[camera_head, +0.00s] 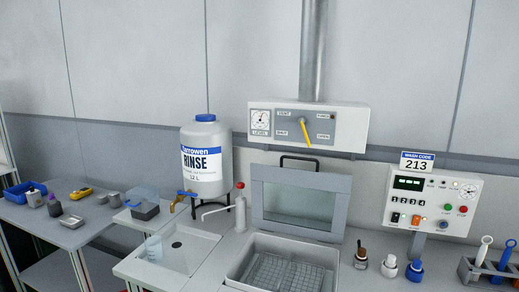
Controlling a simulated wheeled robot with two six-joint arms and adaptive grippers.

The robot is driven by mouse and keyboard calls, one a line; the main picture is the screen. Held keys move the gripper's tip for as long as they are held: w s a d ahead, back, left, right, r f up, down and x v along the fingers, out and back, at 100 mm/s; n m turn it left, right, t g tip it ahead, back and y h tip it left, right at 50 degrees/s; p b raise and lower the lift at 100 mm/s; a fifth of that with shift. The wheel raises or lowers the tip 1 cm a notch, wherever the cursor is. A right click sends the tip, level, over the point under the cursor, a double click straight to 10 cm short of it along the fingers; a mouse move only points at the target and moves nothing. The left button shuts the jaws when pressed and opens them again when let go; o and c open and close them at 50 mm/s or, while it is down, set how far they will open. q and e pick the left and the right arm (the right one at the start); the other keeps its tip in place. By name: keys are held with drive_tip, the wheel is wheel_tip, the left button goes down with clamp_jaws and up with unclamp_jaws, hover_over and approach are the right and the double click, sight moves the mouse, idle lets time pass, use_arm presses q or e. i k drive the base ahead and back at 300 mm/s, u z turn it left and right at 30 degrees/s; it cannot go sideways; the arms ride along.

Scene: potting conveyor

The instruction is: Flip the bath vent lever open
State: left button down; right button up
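The bath vent lever (306,134) is a yellow handle on a grey plate on the front of a white wall box (350,123). It hangs from a pivot near the plate's top and points down, tilted slightly right. A small label to its left appears to read SHUT (281,134), and one to its right appears to read OPEN (323,136). The lever's tip lies between these labels, nearer the right one. Neither of my grippers is in view, and nothing touches the lever.
Below the box stands a bath (245,283) with its windowed lid (343,211) raised. A rinse jug (207,160) and a white bottle (240,208) stand left. A control panel (470,207), small bottles (361,258) and a tool rack (466,271) are right. A metal duct (314,50) rises above.

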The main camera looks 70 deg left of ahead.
sight(302, 121)
drive_tip(key=k, duration=0.2)
drive_tip(key=u, duration=1.05)
